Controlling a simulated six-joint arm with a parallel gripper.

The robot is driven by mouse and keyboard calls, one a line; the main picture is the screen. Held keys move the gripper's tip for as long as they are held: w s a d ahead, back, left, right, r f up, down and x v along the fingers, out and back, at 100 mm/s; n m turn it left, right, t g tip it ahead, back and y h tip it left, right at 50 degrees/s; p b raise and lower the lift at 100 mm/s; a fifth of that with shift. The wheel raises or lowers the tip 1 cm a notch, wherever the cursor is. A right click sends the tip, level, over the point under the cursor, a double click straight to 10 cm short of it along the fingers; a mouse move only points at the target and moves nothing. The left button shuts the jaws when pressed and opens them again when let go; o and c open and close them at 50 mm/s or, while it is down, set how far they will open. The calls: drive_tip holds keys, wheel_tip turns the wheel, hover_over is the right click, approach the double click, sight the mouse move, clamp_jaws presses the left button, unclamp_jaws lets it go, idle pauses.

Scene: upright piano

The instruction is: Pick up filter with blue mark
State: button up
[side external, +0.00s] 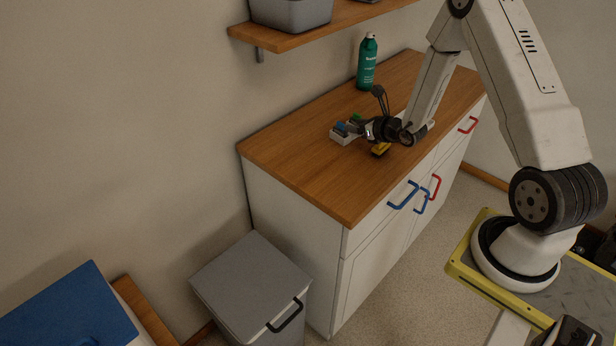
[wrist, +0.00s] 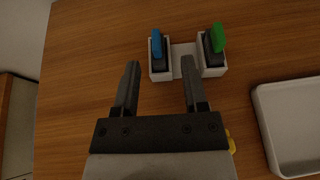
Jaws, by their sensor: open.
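The filter with the blue mark (wrist: 157,50) is a dark block with a blue tab, standing in the left slot of a small white holder (wrist: 184,62) on the wooden counter. A similar dark filter with a green mark (wrist: 214,45) stands in the right slot; the middle slot looks empty. In the side view the blue mark (side external: 341,128) shows at the holder's left. My gripper (wrist: 160,75) is open and empty, its fingertips just short of the holder in the wrist view. In the side view my gripper (side external: 364,130) is close beside the holder and partly hides it.
A yellow object (side external: 380,149) lies on the counter, mostly hidden by my gripper. A white tray (wrist: 262,105) is at the right in the wrist view. A green bottle (side external: 367,62) stands at the back under a shelf (side external: 310,28). The counter's left part is clear.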

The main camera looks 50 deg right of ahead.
sight(343, 124)
drive_tip(key=shift+w, duration=0.1)
drive_tip(key=shift+x, duration=1.2)
drive_tip(key=shift+w+f, duration=0.1)
drive_tip(key=shift+w, duration=0.05)
drive_tip(key=shift+a+x, duration=0.1)
drive_tip(key=shift+x, duration=1.15)
drive_tip(key=shift+a+x, duration=0.15)
drive_tip(key=shift+x, duration=1.05)
clamp_jaws()
